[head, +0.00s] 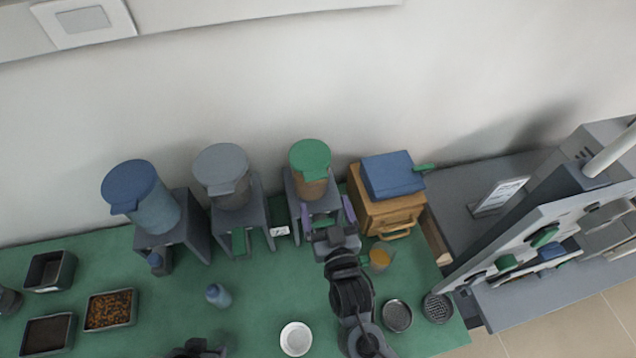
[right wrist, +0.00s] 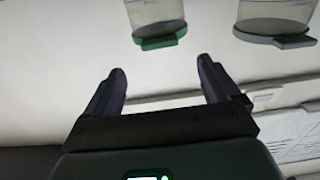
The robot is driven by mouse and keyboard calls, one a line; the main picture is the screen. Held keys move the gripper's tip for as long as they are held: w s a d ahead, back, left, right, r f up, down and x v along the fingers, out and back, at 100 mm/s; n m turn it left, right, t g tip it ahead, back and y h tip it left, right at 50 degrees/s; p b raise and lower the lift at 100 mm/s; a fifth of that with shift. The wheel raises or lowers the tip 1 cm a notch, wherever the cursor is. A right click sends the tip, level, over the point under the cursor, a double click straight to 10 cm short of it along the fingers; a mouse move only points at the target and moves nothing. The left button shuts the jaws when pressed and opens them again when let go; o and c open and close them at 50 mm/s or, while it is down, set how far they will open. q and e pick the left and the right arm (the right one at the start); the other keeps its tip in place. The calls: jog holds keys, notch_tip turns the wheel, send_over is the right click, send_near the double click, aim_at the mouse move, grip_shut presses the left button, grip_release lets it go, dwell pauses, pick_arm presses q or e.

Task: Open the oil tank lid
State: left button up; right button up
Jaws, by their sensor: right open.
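Three lidded tanks stand on dark stands along the wall: one with a blue lid (head: 131,186), one with a grey lid (head: 221,166), one with a green lid (head: 310,157) and brownish contents. No label shows which is the oil tank. My right gripper (head: 328,212) is open and empty, in front of the green-lidded tank's stand and below its lid in the picture. In the right wrist view, the green lid (right wrist: 160,42) appears inverted beyond the spread fingers (right wrist: 160,82), apart from them. A dark part at the head view's bottom edge may be my left gripper (head: 198,348); its jaws are unclear.
An orange-brown box with a blue top (head: 392,174) stands right of the green-lidded tank. A cup of yellow liquid (head: 380,258) is close beside my right arm. Trays (head: 110,310), a bottle (head: 218,295) and a white dish (head: 296,338) are on the green table.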

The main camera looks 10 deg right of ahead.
aim_at(316, 179)
jog(key=w, duration=0.7)
jog(key=shift+w+a+p, duration=0.3)
jog(key=shift+w+a, duration=0.05)
jog(key=shift+a, duration=0.05)
